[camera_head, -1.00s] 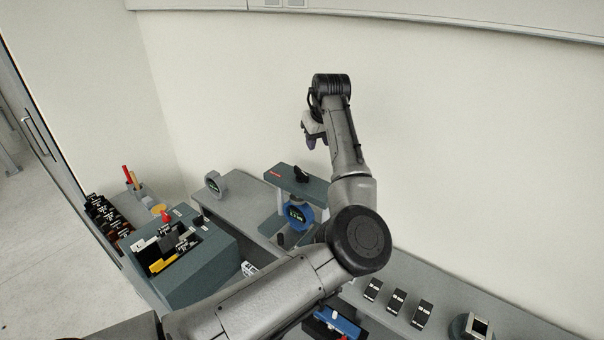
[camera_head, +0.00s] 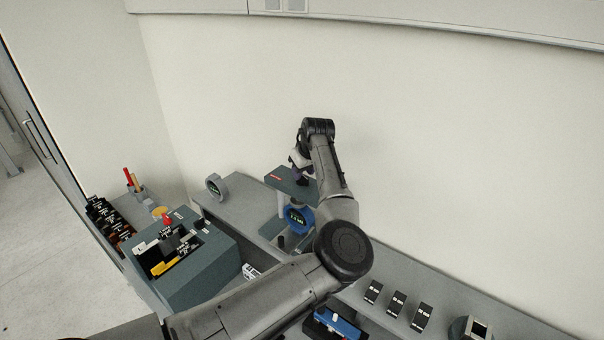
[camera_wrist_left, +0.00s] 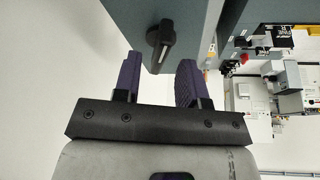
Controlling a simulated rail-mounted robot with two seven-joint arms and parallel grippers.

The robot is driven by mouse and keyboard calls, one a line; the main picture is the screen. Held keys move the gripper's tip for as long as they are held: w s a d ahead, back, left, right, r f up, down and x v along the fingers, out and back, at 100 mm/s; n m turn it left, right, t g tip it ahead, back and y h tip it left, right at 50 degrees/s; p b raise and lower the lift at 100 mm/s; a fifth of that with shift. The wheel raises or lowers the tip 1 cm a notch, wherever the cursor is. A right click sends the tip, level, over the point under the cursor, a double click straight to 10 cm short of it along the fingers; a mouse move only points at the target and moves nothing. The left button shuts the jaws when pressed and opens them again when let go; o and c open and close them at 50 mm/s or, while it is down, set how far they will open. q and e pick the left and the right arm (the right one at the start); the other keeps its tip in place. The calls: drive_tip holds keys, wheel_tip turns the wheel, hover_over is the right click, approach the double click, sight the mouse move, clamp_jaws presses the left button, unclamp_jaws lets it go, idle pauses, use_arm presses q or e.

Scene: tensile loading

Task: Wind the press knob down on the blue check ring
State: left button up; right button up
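The blue check ring (camera_head: 300,219), with a dark dial face, sits in the grey-green press (camera_head: 276,180) by the back wall. The black press knob (camera_wrist_left: 161,46) shows on the press top in the left wrist view; in the head view my gripper largely covers it. My left gripper (camera_head: 301,172) is over the press top. In the left wrist view my left gripper (camera_wrist_left: 158,72) is open, its two purple fingers apart. The knob lies between and slightly beyond the fingertips, with no clear contact. My right gripper is not in view.
A grey dial ring (camera_head: 216,186) stands left of the press. A grey-green box (camera_head: 205,262) with a red knob is at the left front. Several black labelled blocks (camera_head: 397,303) line the bench at right. A blue-topped device (camera_head: 338,321) is at the bottom.

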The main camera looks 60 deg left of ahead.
use_arm(q)
drive_tip(key=shift+x, duration=1.15)
drive_tip(key=shift+c, duration=0.4)
clamp_jaws()
